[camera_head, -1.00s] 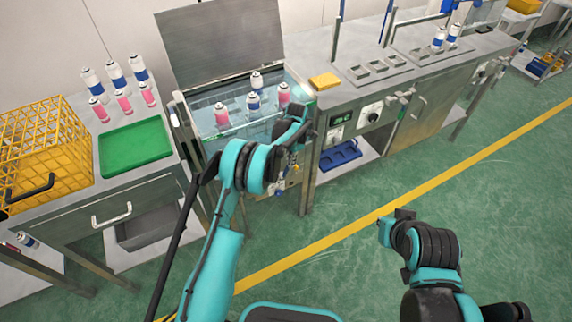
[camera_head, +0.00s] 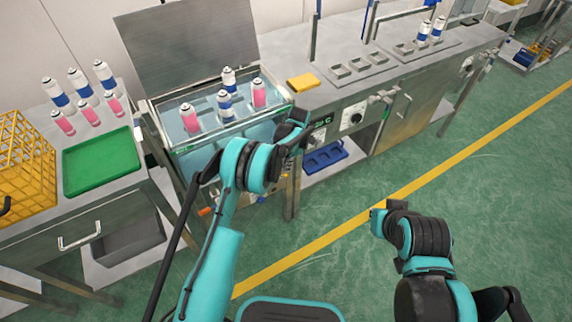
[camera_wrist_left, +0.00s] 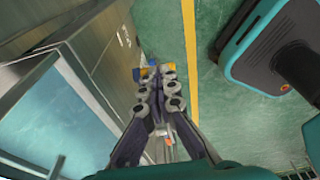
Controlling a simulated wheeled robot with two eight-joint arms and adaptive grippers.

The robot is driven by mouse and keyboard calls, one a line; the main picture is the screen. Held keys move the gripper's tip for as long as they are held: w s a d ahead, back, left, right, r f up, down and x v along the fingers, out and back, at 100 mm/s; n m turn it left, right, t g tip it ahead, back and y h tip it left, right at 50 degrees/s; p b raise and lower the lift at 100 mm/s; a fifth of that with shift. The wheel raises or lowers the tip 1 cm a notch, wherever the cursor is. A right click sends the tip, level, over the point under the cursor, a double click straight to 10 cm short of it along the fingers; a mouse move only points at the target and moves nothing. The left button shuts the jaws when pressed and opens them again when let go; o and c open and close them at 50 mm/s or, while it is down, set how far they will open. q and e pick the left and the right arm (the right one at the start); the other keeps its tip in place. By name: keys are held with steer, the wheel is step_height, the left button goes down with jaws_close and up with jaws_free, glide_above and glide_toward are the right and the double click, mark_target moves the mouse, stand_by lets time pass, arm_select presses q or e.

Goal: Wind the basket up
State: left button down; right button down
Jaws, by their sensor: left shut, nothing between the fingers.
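The water bath (camera_head: 178,148) is a steel tank with a raised lid. Several spray cans (camera_head: 224,104) with white tops and pink or blue bodies stand upright in it. The basket under them cannot be made out. My left gripper (camera_head: 298,122) is at the tank's front right corner, its fingers partly hidden by the wrist. In the left wrist view it (camera_wrist_left: 157,85) is shut and empty, with the tank at left. A small orange part (camera_wrist_left: 168,137) shows beyond the fingers; I cannot tell if it touches. My right gripper (camera_head: 378,217) is over open floor, its fingers unclear.
A green tray (camera_head: 100,162), a yellow crate (camera_head: 25,165) and several cans stand on the left table. A yellow block (camera_head: 303,82) lies on the bench at right, above a control panel. A blue rack (camera_head: 324,157) is on the shelf below. The floor in front is clear.

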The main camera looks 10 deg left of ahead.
stand_by(0.4)
arm_select(q)
step_height(320, 180, up, 11)
steer(key=w+d, duration=0.1)
steer(key=d, duration=0.1)
steer(key=s+a+r+m+t+h+p, duration=0.1)
steer(key=s+a+r+h+p, duration=0.15)
steer(key=a+r+p, duration=0.2)
step_height(320, 180, down, 15)
steer(key=n+t+b, duration=0.1)
steer(key=b, duration=0.2)
steer(key=shift+s+d+b, duration=0.15)
steer(key=shift+s+b, duration=0.05)
steer(key=shift+b, duration=0.15)
steer(key=shift+f, duration=0.1)
steer(key=shift+d, duration=0.1)
